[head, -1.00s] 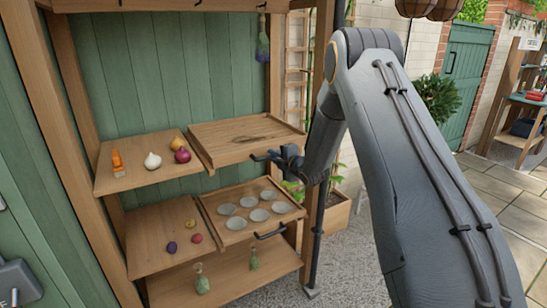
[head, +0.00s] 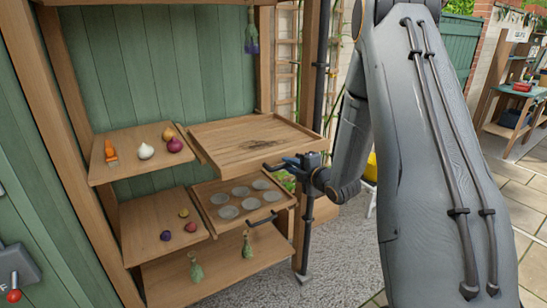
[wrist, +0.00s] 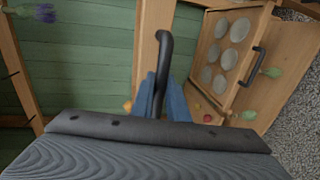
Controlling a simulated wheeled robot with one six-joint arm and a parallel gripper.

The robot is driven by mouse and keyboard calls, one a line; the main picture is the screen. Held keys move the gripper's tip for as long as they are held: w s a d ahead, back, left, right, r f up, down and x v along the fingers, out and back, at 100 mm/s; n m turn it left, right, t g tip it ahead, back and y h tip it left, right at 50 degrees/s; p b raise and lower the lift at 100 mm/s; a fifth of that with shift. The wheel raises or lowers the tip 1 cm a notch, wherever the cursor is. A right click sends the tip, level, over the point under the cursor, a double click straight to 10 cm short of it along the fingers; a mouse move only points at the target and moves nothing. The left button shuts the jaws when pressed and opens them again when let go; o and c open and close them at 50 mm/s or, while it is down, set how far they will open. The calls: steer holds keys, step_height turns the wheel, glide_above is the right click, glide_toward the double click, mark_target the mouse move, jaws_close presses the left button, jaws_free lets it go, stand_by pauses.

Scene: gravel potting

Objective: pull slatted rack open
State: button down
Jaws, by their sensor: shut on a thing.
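The upper pull-out wooden rack (head: 240,150) sticks out from the shelf unit, and its top looks flat with a dark patch; I cannot make out slats. Its dark bar handle (head: 272,167) is at the front edge. My gripper (head: 295,162) is at the right part of that handle. In the wrist view, the blue fingers of my gripper (wrist: 159,98) close on the curved black handle (wrist: 163,55), with the rack's pale front board (wrist: 149,50) just behind. My fingers hide part of the handle.
A lower tray (head: 220,226) with several round dishes and its own handle (head: 263,221) sits beneath. Left shelves hold vegetables, including a red onion (head: 174,145). Green bottles (head: 196,268) stand on the bottom shelf. A dark post (head: 308,225) stands near my gripper. Gravel lies in front.

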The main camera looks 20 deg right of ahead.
steer(key=shift+f+v, duration=0.2)
steer(key=shift+v, duration=0.7)
steer(key=shift+f+v, duration=0.15)
steer(key=shift+v, duration=0.75)
steer(key=shift+f+v, duration=0.2)
steer(key=shift+v, duration=0.65)
steer(key=shift+s, duration=0.15)
steer(key=c, duration=1.7)
jaws_free()
steer(key=shift+b+v, duration=1.25)
steer(key=shift+v, duration=2.6)
steer(key=shift+a, duration=0.1)
